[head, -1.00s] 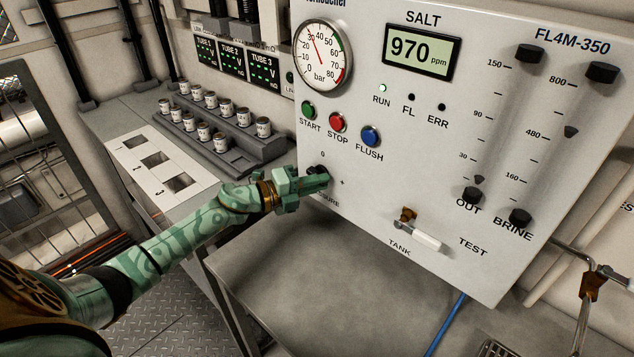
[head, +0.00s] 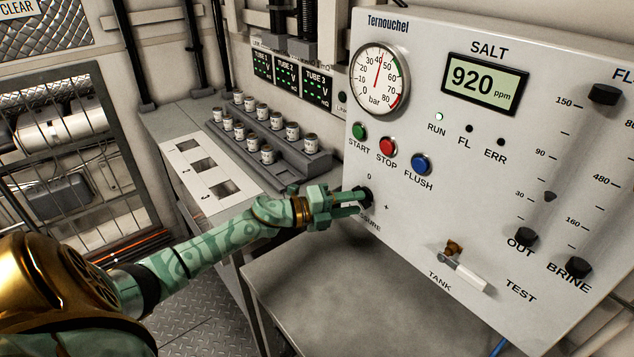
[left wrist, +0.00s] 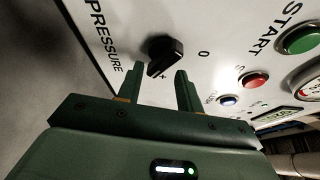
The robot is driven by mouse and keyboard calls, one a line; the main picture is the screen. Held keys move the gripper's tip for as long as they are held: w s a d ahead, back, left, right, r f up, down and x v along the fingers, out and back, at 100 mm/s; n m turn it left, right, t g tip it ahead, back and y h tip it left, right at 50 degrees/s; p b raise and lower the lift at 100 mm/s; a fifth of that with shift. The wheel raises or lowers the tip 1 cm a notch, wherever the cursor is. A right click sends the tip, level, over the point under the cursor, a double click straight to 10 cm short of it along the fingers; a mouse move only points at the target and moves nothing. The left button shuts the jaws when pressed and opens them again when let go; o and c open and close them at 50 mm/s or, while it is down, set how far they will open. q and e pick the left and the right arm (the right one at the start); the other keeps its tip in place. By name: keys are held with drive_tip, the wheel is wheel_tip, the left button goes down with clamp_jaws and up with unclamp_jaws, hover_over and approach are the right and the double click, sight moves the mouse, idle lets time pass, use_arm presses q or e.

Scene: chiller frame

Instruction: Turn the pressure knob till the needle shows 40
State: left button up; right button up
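The black pressure knob (head: 365,196) is on the white panel, below the start button. In the left wrist view the knob (left wrist: 165,54) has a bar-shaped grip, tilted, with one end towards the plus mark. The bar gauge (head: 379,78) is at the panel's upper left; its red needle points nearly straight up, at about 40. My left gripper (head: 352,203) is in front of the knob. In the left wrist view my left gripper (left wrist: 158,70) is open, its fingertips either side of the knob's near end, with gaps visible. My right gripper is not in view.
The start (head: 359,131), stop (head: 388,146) and flush (head: 422,163) buttons sit above the knob. A tank valve with a white handle (head: 463,270) is at lower right. The salt display (head: 486,83) reads 920 ppm. A grey bench (head: 350,285) below is clear.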

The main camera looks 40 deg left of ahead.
use_arm(q)
drive_tip(key=p+v, duration=0.1)
drive_tip(key=v, duration=1.3)
drive_tip(key=shift+s, duration=0.2)
drive_tip(key=shift+a, duration=0.15)
